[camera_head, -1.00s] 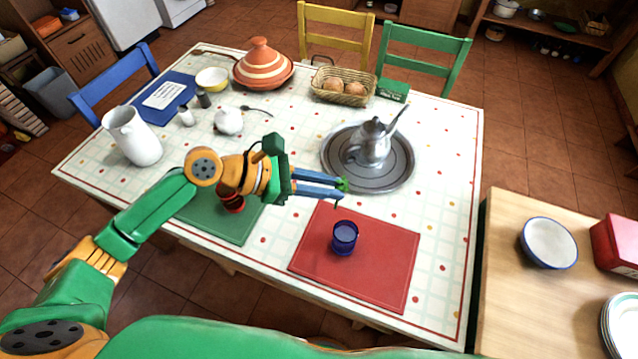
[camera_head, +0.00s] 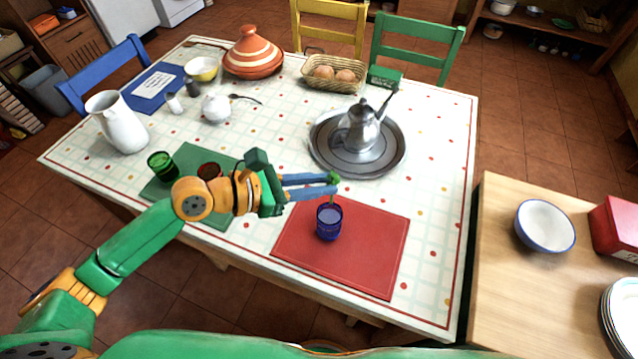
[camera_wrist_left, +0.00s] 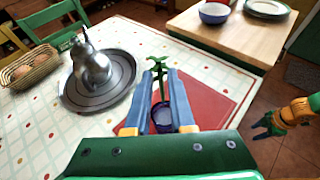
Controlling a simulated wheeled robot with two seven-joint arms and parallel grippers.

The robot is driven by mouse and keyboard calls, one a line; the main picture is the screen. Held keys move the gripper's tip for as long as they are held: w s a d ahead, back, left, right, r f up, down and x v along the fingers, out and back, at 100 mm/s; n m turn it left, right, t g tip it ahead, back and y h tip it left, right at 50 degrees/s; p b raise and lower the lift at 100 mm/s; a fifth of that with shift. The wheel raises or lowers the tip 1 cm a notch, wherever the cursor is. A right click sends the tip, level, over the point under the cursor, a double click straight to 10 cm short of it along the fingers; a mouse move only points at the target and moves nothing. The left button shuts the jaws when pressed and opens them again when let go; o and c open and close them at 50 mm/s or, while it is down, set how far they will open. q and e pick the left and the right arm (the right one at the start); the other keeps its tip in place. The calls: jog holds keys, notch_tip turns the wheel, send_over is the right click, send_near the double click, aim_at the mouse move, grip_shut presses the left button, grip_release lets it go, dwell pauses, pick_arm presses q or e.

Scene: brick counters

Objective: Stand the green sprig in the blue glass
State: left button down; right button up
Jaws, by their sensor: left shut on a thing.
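The green sprig (camera_head: 333,177) is held upright between the blue fingertips of my left gripper (camera_head: 330,184). Its leafy top and thin stem also show in the wrist view (camera_wrist_left: 158,66), between the two fingers (camera_wrist_left: 160,78). The blue glass (camera_head: 329,223) stands upright on the red placemat, just below the fingertips. It also shows between the fingers in the wrist view (camera_wrist_left: 163,118). The stem points down at the glass's mouth; I cannot tell whether its lower end is inside the rim. My right gripper (camera_wrist_left: 264,125) shows at the wrist view's right edge, its jaws unclear.
The red placemat (camera_head: 365,260) is otherwise clear. A metal teapot (camera_head: 360,130) stands on a round tray (camera_head: 392,158) behind the gripper. A green glass (camera_head: 162,165) and a dark red one (camera_head: 209,171) stand on the green placemat (camera_head: 160,190), near my left arm.

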pick_arm(q)
notch_tip(320, 180, down, 4)
jog(key=b, duration=0.3)
jog(key=shift+r, duration=0.25)
notch_tip(320, 180, down, 4)
jog(key=shift+r+b, duration=0.25)
jog(key=shift+b, duration=0.5)
jog(key=shift+c, duration=1)
grip_release()
